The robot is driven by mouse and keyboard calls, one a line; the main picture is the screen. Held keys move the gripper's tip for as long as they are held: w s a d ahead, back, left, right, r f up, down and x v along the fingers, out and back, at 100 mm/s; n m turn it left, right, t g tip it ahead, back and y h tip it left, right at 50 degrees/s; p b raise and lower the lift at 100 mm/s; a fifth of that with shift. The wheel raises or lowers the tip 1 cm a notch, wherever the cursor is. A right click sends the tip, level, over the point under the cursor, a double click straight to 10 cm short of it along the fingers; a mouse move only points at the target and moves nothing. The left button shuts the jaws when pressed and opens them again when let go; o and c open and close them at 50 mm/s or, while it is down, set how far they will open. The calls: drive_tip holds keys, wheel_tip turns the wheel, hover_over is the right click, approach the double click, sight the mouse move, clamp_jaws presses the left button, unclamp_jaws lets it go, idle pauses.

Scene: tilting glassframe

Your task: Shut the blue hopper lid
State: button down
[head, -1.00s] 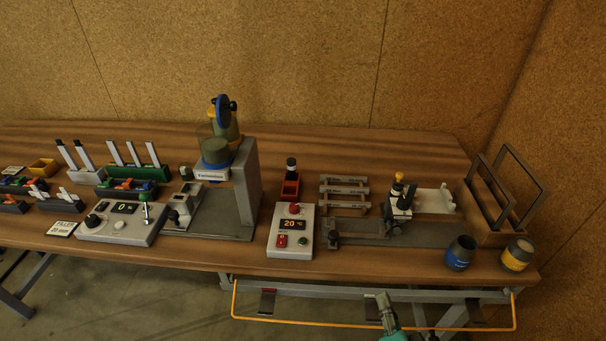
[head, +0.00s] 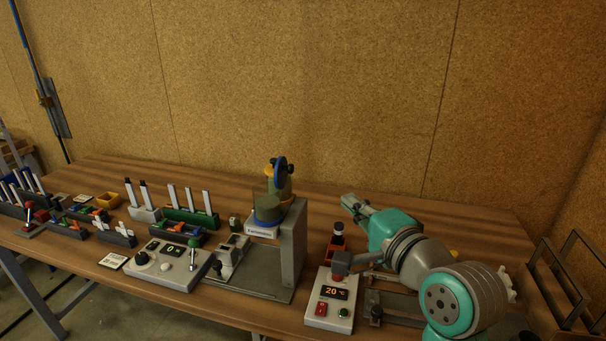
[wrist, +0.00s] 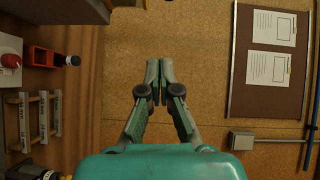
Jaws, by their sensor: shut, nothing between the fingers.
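The blue hopper lid (head: 281,166) stands open, tilted up above the hopper, with a black knob on it. The hopper (head: 270,204) is a greenish tub on a grey machine stand (head: 292,245). My gripper (head: 347,199) is raised over the table to the right of the hopper and apart from the lid. In the wrist view my gripper (wrist: 158,82) has its fingers together with nothing between them, against the cork wall. The lid does not show in the wrist view.
A control box (head: 329,300) reading 20 and a red holder (head: 336,245) stand right of the machine. Another control box (head: 168,263) and several tool racks fill the left. The cork wall (head: 330,80) rises behind the table.

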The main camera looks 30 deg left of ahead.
drive_tip(key=a+r, duration=0.1)
drive_tip(key=r, duration=0.1)
approach(287, 173)
drive_tip(key=shift+w+a+r, duration=1.1)
drive_tip(key=shift+w+a, duration=0.05)
drive_tip(key=shift+w, duration=0.2)
drive_tip(key=shift+a+r+g, duration=0.1)
drive_tip(key=shift+a+g, duration=0.05)
drive_tip(key=shift+g, duration=0.15)
